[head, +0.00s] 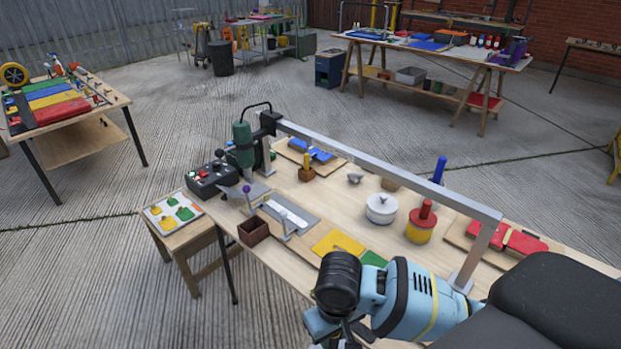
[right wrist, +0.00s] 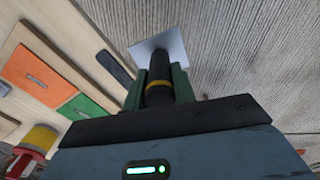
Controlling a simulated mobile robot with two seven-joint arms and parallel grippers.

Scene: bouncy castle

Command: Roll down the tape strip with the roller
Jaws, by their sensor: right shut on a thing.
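A pale strip (head: 286,213), which looks like the tape strip, lies on a grey plate (head: 305,221) near the left end of the workbench, beside purple-knobbed posts. My right gripper (right wrist: 158,88) is shut on a tool (right wrist: 158,97) with a dark handle and a yellow band. A flat pale-grey piece (right wrist: 160,52) shows beyond its handle; I cannot tell whether this is the roller. The right gripper is low at the bench's near side, away from the strip; in the head view its fingers are mostly hidden. My left gripper is not in view.
A metal frame (head: 390,165) spans the bench lengthwise. A yellow sheet (head: 338,244), a white lidded pot (head: 381,208) and a red-and-yellow cylinder (head: 420,224) stand or lie on the bench. A brown box (head: 253,231) sits near the strip. Concrete floor lies in front.

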